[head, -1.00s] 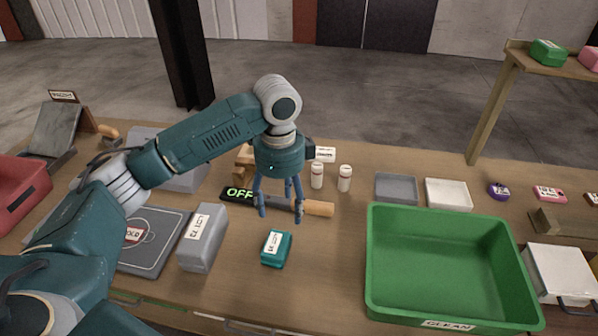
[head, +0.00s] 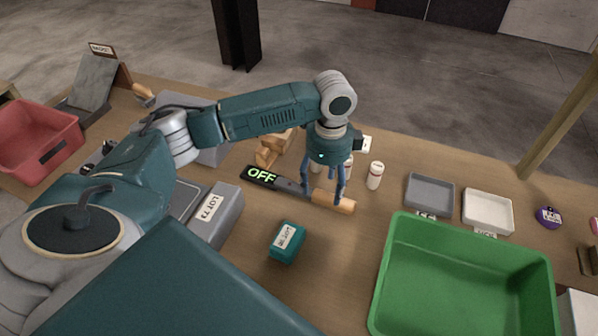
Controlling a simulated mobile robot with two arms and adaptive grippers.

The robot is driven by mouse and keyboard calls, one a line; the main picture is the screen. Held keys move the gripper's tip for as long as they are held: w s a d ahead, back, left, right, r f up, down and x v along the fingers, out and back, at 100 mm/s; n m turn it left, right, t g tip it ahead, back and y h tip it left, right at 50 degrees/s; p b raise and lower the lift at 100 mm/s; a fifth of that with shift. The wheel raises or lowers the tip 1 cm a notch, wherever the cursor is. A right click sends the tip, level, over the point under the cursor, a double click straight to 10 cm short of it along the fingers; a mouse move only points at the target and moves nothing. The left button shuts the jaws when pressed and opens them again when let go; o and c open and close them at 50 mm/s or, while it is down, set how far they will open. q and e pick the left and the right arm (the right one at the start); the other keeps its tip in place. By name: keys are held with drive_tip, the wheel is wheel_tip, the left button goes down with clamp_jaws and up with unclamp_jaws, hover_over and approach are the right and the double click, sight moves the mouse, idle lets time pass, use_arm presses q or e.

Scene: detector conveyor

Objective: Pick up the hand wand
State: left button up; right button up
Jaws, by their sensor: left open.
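The hand wand (head: 290,187) lies on the table in the head view. It has a dark body with a green "OFF" display at its left end and a tan handle at its right end. My left gripper (head: 322,199) points down over the wand, with its blue fingers open around the part where the dark body meets the tan handle. The fingers hide a bit of the wand there. I cannot tell whether they touch it. My right gripper does not show.
A teal box (head: 286,242) and a grey "LOT" box (head: 215,217) lie in front of the wand. A white bottle (head: 375,176) stands behind it. The green bin (head: 398,285), grey tray (head: 430,193) and white tray (head: 488,211) are to the right. A red bin (head: 38,137) is far left.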

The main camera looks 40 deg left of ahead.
sight(322, 196)
use_arm(q)
drive_tip(key=f, duration=0.2)
drive_tip(key=f+p, duration=0.1)
drive_tip(key=shift+s+a+f, duration=0.2)
drive_tip(key=shift+s+f, duration=0.05)
drive_tip(key=shift+f, duration=0.3)
drive_tip(key=shift+w, duration=0.1)
drive_tip(key=shift+c, duration=1)
drive_tip(key=c, duration=1.4)
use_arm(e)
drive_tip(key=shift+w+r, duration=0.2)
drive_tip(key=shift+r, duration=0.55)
use_arm(q)
drive_tip(key=shift+o, duration=0.2)
drive_tip(key=shift+r, duration=0.2)
drive_tip(key=shift+r, duration=0.3)
wheel_tip(322, 196, up, 19)
drive_tip(key=b, duration=0.2)
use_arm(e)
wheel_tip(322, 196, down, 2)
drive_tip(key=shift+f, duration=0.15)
